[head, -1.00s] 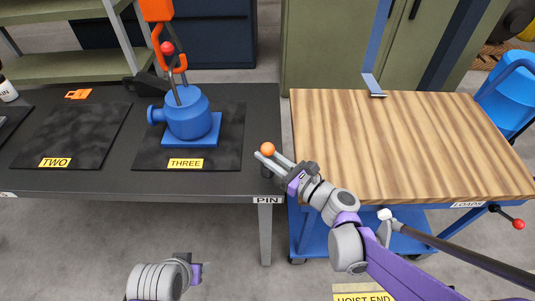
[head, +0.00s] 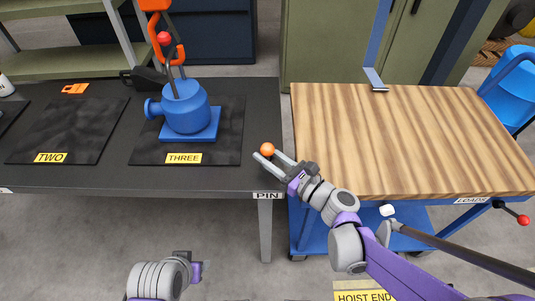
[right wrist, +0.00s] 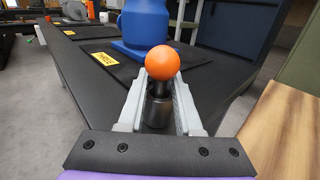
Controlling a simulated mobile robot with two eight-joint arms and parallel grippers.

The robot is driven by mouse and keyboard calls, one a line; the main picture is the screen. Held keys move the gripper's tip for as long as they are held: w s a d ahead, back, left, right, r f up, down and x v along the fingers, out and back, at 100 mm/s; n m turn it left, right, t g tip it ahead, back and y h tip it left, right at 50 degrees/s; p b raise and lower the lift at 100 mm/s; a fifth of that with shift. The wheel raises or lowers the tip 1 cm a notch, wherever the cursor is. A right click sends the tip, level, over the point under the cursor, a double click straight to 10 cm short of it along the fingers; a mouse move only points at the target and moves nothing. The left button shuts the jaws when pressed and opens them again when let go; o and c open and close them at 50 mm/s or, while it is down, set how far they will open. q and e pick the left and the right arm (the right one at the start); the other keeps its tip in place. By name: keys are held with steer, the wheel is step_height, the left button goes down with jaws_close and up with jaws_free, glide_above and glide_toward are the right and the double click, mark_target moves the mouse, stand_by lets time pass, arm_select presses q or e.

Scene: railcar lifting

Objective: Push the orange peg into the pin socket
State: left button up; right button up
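The orange peg has a round orange head (head: 267,149), which shows near the right end of the dark bench, behind the PIN label (head: 268,196). In the right wrist view the orange peg (right wrist: 162,62) stands upright over a grey cylinder (right wrist: 157,108). The pin socket cannot be clearly told apart from the peg's lower part. My right gripper (head: 273,157) is open, with one finger on each side of the peg; it also shows in the right wrist view (right wrist: 160,82). My left gripper (head: 193,270) is low in front of the bench; its fingers cannot be made out.
A blue pump-like body (head: 187,112) stands on the mat labelled THREE (head: 220,140), beneath an orange hook (head: 181,54).

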steer(key=shift+o, duration=1.1)
steer(key=shift+d, duration=0.1)
steer(key=v, duration=1)
steer(key=shift+s+d+p, duration=0.2)
steer(key=shift+s+p, duration=0.05)
steer(key=shift+p, duration=0.2)
